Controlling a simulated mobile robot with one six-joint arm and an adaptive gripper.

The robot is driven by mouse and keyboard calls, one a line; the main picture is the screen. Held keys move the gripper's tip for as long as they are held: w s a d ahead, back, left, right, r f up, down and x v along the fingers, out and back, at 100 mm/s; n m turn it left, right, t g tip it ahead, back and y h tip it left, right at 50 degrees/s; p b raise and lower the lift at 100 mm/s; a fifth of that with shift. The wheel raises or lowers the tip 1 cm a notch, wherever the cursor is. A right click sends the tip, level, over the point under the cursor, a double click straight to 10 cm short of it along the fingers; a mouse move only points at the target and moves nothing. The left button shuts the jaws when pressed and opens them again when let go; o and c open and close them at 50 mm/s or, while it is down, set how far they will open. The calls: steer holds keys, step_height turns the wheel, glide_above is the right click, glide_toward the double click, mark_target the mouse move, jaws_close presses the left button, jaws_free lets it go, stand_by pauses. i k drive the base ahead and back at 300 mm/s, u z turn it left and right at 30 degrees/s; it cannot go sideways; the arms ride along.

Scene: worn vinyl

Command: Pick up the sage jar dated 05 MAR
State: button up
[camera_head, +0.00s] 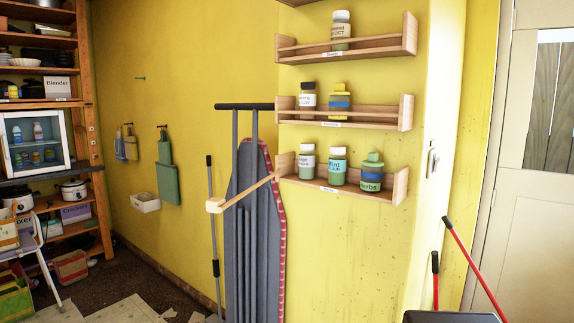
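Several labelled jars stand on a wooden wall rack; I cannot make out "05 MAR" on any. The top-shelf jar (341,31) has a white lid and a label that seems to end in "OCT". On the bottom shelf are a white-lidded jar (307,164) with an unclear label, a mint jar (337,168) and a herbs jar (372,175). My gripper is not in view.
An ironing board (262,230) leans against the wall left of and below the rack. A grey pole (212,215) stands beside it. Red-handled items (470,262) stand at the lower right. A white cabinet (38,143) at left holds more small jars.

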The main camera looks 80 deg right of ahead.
mark_target(307, 155)
steer(key=u, duration=0.05)
steer(key=i, duration=0.15)
steer(key=z, duration=0.2)
steer(key=k, duration=0.15)
steer(key=z, duration=2.8)
steer(key=i, duration=0.5)
steer(key=u, duration=0.05)
